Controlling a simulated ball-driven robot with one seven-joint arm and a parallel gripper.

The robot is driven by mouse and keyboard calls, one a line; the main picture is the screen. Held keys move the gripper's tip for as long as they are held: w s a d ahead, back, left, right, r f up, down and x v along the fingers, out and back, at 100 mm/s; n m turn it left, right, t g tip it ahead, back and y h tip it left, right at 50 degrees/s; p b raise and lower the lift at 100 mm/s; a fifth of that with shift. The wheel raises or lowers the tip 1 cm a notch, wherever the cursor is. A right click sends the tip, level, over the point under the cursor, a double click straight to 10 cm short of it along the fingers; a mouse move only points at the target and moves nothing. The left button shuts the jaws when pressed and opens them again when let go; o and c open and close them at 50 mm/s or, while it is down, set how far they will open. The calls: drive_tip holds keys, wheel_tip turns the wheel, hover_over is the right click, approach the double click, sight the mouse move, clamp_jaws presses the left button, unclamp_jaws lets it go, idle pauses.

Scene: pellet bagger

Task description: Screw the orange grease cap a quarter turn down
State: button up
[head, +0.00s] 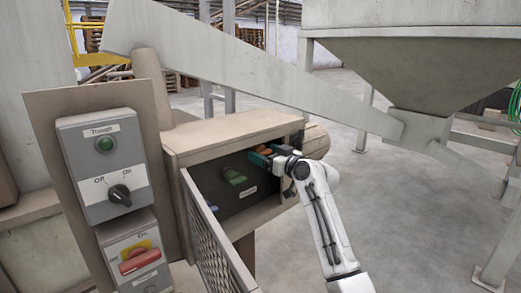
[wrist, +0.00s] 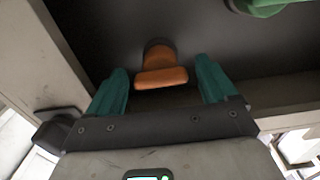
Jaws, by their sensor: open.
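The orange grease cap (wrist: 162,78) sits on the dark back panel of the open box, with a bar-shaped grip facing my gripper. In the head view the cap (head: 265,151) is partly hidden by my gripper. My gripper (wrist: 162,85) is open, its green fingers on either side of the cap with gaps left and right. In the head view my gripper (head: 262,157) reaches into the right part of the box.
A green cap (head: 234,177) is on the same panel, left of the orange one. The box (head: 228,133) has walls close around my gripper. Its mesh door (head: 215,245) hangs open at the front left. A switch panel (head: 104,165) stands left. A sloping trough (head: 235,62) passes above.

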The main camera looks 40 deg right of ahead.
drive_tip(key=shift+w, duration=1.4)
drive_tip(key=shift+c, duration=0.4)
drive_tip(key=c, duration=1)
drive_tip(key=shift+m, duration=0.4)
